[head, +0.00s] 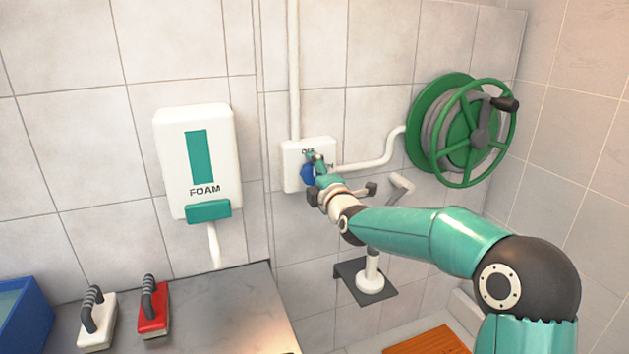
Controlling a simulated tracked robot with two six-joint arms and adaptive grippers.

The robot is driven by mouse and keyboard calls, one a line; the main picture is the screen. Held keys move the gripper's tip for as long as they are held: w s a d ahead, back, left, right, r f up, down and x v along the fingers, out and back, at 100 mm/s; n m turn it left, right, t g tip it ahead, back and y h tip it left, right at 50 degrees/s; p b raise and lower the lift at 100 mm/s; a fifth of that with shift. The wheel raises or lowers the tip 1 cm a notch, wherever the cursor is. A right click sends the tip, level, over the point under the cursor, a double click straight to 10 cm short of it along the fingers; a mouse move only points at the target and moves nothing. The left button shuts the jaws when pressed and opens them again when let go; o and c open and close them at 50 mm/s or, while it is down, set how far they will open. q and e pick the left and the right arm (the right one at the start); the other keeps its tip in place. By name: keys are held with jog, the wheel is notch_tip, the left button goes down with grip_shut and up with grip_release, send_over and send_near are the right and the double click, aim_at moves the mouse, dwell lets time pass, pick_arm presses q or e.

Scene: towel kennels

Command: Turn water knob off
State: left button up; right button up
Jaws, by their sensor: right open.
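The blue water knob (307,174) sits on the front of a white wall box (294,152) with lettering above it, partly covered; "OFF" seems to be at the top. My right gripper (313,166) is at the knob, its fingers open in front of and beside it. I cannot tell whether the fingers touch the knob. The gripper and wrist hide part of the knob and the lettering to its right. My left gripper is not in view.
A green hose reel (462,130) hangs at the right. A white foam dispenser (196,160) hangs at the left. Below are a grey counter (225,310) with a white brush (97,322) and a red brush (153,310), and a blue bin (25,318). A dark shelf (350,272) is under my arm.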

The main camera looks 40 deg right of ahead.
jog(key=v, duration=1.2)
jog(key=shift+a+f, duration=0.1)
